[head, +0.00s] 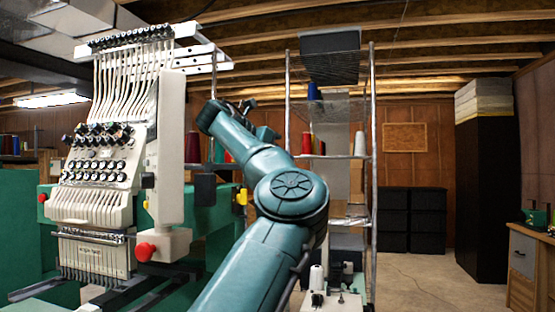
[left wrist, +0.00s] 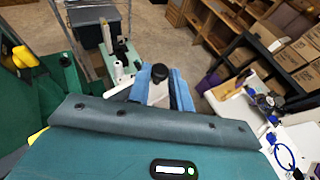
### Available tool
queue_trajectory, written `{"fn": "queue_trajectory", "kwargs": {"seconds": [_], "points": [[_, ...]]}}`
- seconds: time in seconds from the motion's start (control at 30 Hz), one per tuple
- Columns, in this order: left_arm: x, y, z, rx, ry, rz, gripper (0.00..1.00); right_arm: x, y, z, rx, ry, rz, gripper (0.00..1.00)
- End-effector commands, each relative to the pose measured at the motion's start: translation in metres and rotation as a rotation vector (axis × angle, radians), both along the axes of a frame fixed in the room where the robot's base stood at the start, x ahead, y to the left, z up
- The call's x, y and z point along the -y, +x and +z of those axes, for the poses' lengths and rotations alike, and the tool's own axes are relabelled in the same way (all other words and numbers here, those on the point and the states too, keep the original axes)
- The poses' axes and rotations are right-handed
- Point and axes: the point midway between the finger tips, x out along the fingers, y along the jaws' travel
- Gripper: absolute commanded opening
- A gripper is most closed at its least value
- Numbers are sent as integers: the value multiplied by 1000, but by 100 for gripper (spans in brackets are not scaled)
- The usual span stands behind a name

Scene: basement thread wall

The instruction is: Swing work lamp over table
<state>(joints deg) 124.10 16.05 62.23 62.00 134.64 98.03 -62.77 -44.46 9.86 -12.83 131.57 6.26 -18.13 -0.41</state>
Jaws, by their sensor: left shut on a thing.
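In the left wrist view my left gripper (left wrist: 162,84) has its two blue fingers closed around a pale piece with a black round knob (left wrist: 159,72) on top. This may be part of the work lamp, but its full shape is hidden. A white table (left wrist: 301,140) with a blue cable and small parts lies at the right of that view. In the head view my teal arm rises through the middle, and its gripper is not clearly visible. I cannot make out a whole lamp. My right gripper is in neither view.
A multi-needle embroidery machine (head: 98,205) stands close on the left of my arm. A wire shelf (head: 372,160) with thread cones stands behind. A tall black cabinet (head: 482,190) and a wooden desk (head: 522,293) are at the right, with open floor (head: 425,285) before them.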

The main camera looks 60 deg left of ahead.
Motion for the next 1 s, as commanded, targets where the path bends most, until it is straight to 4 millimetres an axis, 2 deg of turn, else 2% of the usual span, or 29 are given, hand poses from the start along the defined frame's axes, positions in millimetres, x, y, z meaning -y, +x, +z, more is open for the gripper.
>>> {"fn": "queue_trajectory", "kwargs": {"seconds": [0.47,0.5,0.7,1.0], "points": [[1,0,2,6,2,-8,0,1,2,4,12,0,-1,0],[1,0,2,6,2,-8,24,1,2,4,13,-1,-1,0],[1,0,1,3,1,-9,41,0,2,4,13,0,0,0],[1,0,4,2,1,-9,42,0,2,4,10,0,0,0]]}}
